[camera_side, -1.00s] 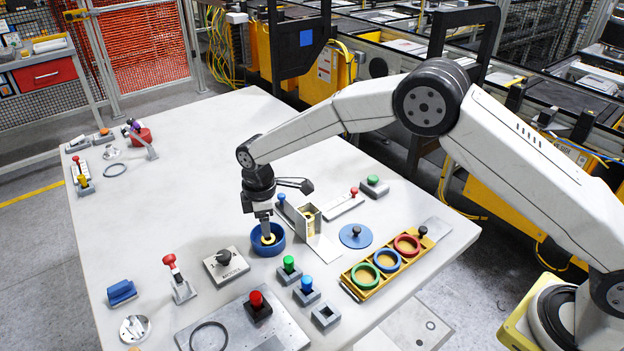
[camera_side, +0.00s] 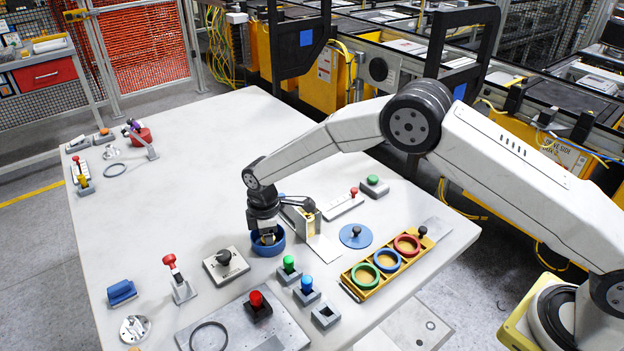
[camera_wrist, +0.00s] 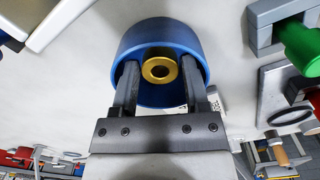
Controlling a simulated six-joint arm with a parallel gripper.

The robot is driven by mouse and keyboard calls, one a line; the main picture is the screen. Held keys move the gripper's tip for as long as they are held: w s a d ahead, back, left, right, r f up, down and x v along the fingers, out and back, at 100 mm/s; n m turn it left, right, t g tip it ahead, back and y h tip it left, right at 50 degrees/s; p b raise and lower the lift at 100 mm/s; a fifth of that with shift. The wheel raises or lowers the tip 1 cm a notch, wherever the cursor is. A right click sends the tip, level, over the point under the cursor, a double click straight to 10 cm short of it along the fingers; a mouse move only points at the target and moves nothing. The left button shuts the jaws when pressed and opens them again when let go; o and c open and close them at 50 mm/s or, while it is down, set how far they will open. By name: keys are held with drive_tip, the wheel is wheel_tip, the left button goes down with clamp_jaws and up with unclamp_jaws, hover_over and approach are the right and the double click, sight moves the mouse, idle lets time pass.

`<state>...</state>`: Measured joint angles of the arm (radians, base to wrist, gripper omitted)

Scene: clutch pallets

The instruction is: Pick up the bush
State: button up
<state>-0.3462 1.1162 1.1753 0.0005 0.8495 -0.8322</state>
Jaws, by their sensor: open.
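The bush is a small gold ring (camera_wrist: 147,71) inside a round blue bowl (camera_wrist: 134,46). The blue bowl also stands on the white table in the side view (camera_side: 267,252), where the bush is mostly hidden by my gripper. My gripper (camera_side: 267,240) points down into the bowl. In the wrist view its two fingers (camera_wrist: 160,68) are apart, one on each side of the bush and within the bowl's rim. The gripper is open and holds nothing. I cannot tell whether the fingers touch the bush.
A metal bracket (camera_side: 304,222) stands close behind and right of the bowl. A green-knobbed block (camera_side: 289,267) and a black-knobbed plate (camera_side: 225,263) stand in front. A yellow tray (camera_side: 370,287) with coloured rings is at the right.

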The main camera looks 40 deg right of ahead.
clamp_jaws()
drive_tip(key=shift+r, duration=0.1)
drive_tip(key=shift+r, duration=0.65)
drive_tip(key=s+d+r, duration=0.4)
drive_tip(key=s+r, duration=0.7)
drive_tip(key=s, duration=0.2)
drive_tip(key=shift+s+r, duration=0.2)
drive_tip(key=shift+r, duration=0.1)
idle(0.3)
